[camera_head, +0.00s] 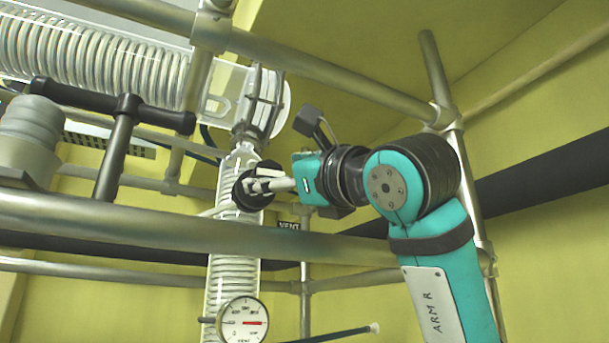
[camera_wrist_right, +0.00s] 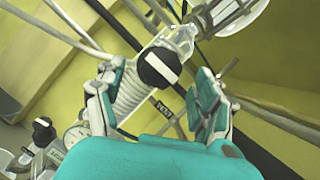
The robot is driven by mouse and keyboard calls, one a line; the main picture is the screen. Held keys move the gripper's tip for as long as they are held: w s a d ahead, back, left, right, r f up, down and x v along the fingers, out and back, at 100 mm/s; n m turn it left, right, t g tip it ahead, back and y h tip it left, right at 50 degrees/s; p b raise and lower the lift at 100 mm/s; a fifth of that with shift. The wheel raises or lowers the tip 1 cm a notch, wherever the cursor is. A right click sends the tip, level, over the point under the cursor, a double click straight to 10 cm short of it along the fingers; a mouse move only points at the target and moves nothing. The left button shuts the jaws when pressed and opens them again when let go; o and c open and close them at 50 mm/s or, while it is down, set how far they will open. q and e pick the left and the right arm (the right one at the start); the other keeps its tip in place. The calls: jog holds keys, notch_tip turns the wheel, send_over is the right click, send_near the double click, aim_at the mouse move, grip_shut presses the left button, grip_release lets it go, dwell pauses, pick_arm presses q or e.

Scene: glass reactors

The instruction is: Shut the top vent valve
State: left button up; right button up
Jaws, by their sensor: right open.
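The top vent valve has a round black knob (camera_head: 249,191) with a white bar across its face, on a glass column. A VENT label (camera_head: 289,226) hangs close by. In the right wrist view the knob (camera_wrist_right: 158,68) faces me, its white bar slanting from upper left to lower right. My right gripper (camera_head: 266,184) is at the knob from the right. In the wrist view its open fingers (camera_wrist_right: 157,82) stand on either side of the knob, with nothing held. I cannot tell whether a finger touches it. My left gripper is not in view.
A metal rail (camera_head: 160,228) crosses in front of the column below the knob. A dial gauge (camera_head: 241,322) sits lower on the column. A glass coil condenser (camera_head: 95,58) and a black T-shaped handle (camera_head: 122,128) are at upper left.

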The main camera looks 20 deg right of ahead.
jog(key=v, duration=0.8)
